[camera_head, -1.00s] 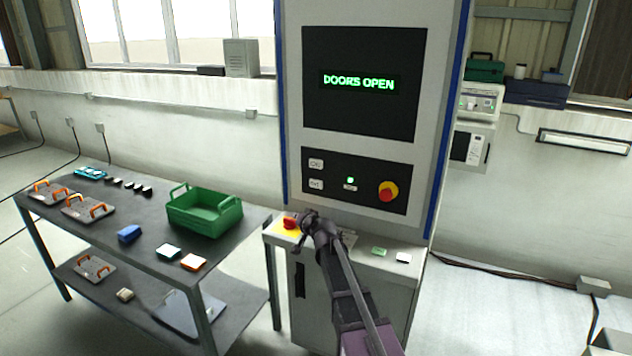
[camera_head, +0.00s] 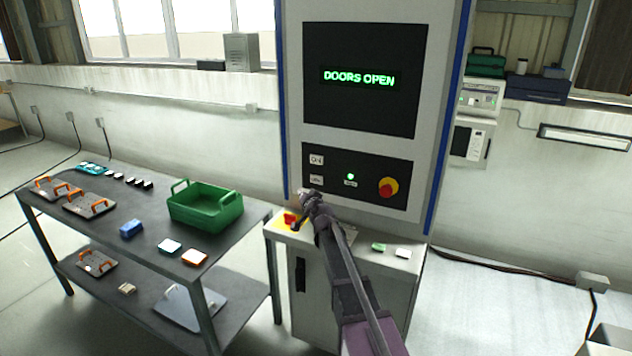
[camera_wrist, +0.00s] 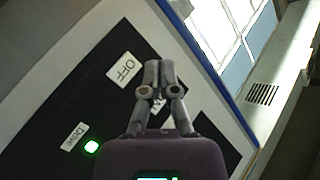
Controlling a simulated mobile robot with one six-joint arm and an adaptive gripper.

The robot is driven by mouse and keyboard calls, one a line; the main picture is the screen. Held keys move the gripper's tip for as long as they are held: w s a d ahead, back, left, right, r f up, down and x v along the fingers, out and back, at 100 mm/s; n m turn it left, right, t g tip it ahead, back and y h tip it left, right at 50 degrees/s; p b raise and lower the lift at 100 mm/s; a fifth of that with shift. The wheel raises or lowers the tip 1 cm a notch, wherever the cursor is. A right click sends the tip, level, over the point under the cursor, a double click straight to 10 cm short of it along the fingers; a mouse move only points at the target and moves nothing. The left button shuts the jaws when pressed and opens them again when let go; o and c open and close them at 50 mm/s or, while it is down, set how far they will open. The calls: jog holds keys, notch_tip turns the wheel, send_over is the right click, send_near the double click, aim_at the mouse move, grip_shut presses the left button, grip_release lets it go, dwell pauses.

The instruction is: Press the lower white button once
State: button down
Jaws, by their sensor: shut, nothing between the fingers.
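The lower white button (camera_head: 316,180) sits at the left of the black control panel on the machine front, below the white ON button (camera_head: 316,160). In the wrist view the lower button (camera_wrist: 124,70) reads OFF and lies just left of my fingertips. Another white label (camera_wrist: 159,103) is partly hidden behind the fingers. My gripper (camera_head: 304,193) is shut and empty, its tip just below and left of the lower button in the head view. It also shows in the wrist view (camera_wrist: 158,66). I cannot tell the gap to the panel.
A lit green lamp (camera_head: 350,176) and a red-and-yellow knob (camera_head: 388,187) are on the same panel. The screen (camera_head: 360,80) reads DOORS OPEN. A ledge (camera_head: 345,262) below holds a red-and-yellow button (camera_head: 290,219). A table with a green crate (camera_head: 205,207) stands at left.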

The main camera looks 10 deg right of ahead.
aim_at(312, 179)
jog(key=shift+w+d, duration=0.8)
jog(key=shift+w, duration=0.3)
jog(key=shift+w+d, duration=0.75)
jog(key=shift+w, duration=0.3)
jog(key=shift+w+d, duration=0.8)
jog(key=shift+w, duration=0.3)
jog(key=shift+w+d, duration=0.5)
jog(key=shift+w, duration=0.15)
jog(key=shift+s, duration=0.1)
dwell(0.6)
jog(key=shift+s+a, duration=0.5)
jog(key=shift+s, duration=0.05)
jog(key=s+a, duration=0.1)
jog(key=s, duration=0.1)
jog(key=s+a, duration=0.2)
dwell(0.9)
jog(key=shift+s, duration=0.1)
dwell(0.4)
